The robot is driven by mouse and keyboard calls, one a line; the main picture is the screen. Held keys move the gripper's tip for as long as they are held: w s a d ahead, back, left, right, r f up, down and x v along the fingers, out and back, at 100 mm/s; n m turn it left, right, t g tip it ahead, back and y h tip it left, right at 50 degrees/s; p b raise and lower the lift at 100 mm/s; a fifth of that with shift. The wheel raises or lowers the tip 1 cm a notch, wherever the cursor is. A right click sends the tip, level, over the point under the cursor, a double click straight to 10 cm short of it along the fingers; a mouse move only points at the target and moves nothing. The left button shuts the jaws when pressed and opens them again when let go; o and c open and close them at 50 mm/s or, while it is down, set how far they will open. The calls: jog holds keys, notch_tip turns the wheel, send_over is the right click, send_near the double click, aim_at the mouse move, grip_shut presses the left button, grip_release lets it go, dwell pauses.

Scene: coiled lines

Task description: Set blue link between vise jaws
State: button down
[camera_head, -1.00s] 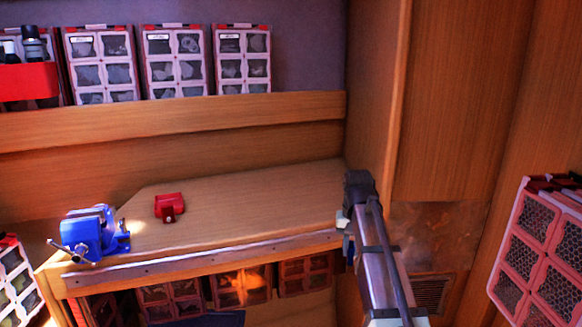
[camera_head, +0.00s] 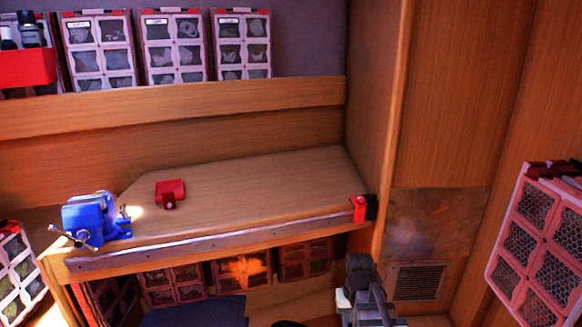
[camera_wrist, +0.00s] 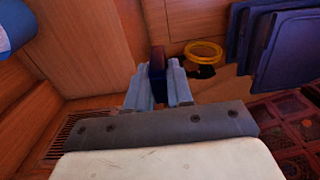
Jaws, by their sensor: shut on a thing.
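The blue vise (camera_head: 92,222) stands at the left end of the wooden bench in the head view. Its jaws are too small to make out clearly. My gripper (camera_head: 346,297) is low, in front of and below the bench's right end. In the wrist view my gripper (camera_wrist: 158,88) is shut on a dark blue piece, the blue link (camera_wrist: 157,66), which stands up between the two fingers. The link's lower part is hidden by the fingers. The link cannot be made out in the head view.
A red block (camera_head: 170,193) lies on the bench (camera_head: 250,190). A red and black item (camera_head: 360,208) sits at the bench's right front edge. The bench middle is clear. A yellow ring (camera_wrist: 204,51) and dark blue panels (camera_wrist: 280,45) show beyond my gripper.

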jog(key=shift+s+f, duration=0.15)
jog(key=shift+f, duration=0.15)
jog(key=w+a+r+m, duration=0.1)
jog(key=w+a+r, duration=0.3)
jog(key=a+r, duration=0.5)
jog(key=w+a+r+m, duration=0.2)
jog(key=w+a+r, duration=0.3)
jog(key=r, duration=0.6)
jog(key=w+a+r+m, duration=0.1)
jog(key=w+a+r, duration=0.3)
jog(key=a+r, duration=0.55)
jog(key=w+a+r+n, duration=0.2)
jog(key=a+r, duration=0.2)
jog(key=a, duration=1.1)
jog(key=w+a+r+n, duration=0.1)
jog(key=a+r+n, duration=0.15)
jog(key=a, duration=1.35)
jog(key=shift+m, duration=0.25)
jog(key=shift+w+d+f, duration=0.1)
jog(key=shift+f, duration=2)
jog(key=shift+w+d+f, duration=0.1)
jog(key=shift+f, duration=1.95)
jog(key=shift+f, duration=0.15)
